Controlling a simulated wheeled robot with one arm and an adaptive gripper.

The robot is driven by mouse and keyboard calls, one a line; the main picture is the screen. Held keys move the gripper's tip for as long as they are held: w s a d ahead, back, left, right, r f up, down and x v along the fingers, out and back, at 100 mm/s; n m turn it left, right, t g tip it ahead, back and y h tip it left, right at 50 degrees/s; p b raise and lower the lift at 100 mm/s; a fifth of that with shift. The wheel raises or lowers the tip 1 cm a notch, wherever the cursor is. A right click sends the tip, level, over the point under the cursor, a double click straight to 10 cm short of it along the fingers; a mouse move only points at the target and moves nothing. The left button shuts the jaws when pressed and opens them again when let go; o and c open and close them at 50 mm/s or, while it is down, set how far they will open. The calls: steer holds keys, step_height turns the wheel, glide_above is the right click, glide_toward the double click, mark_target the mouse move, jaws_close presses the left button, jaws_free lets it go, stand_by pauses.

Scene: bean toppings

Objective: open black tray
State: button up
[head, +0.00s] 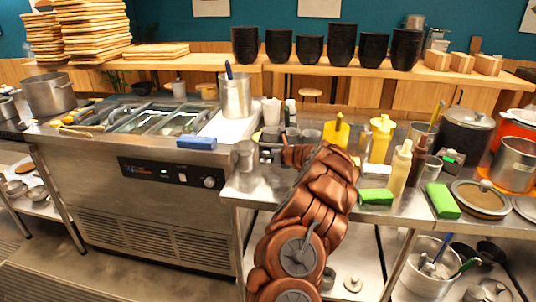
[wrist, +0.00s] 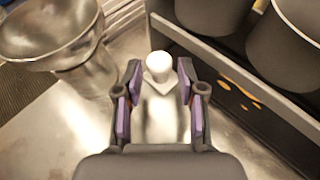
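I cannot single out a black tray with certainty. The steel counter at the left of the head view has dark-framed, glassy-topped tray wells (head: 150,119) in its top. My gripper (wrist: 160,75) is open in the wrist view, its purple-padded fingers apart. Between and beyond the fingers is a pale, shiny upright thing with a white knob-like top (wrist: 158,66). I cannot tell whether the fingers touch it. In the head view my copper-coloured arm reaches up to the work table to the right of the counter, and my fingertips are hard to make out there.
A steel pot (head: 236,96) and a blue block (head: 196,143) sit on the counter. Yellow containers (head: 381,139), bottles and green sponges (head: 376,197) crowd the right table. The wrist view shows a metal bowl (wrist: 50,30) at left and dark pots (wrist: 285,45) at upper right.

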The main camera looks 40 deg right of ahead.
steer(key=shift+x, duration=0.9)
jaws_close()
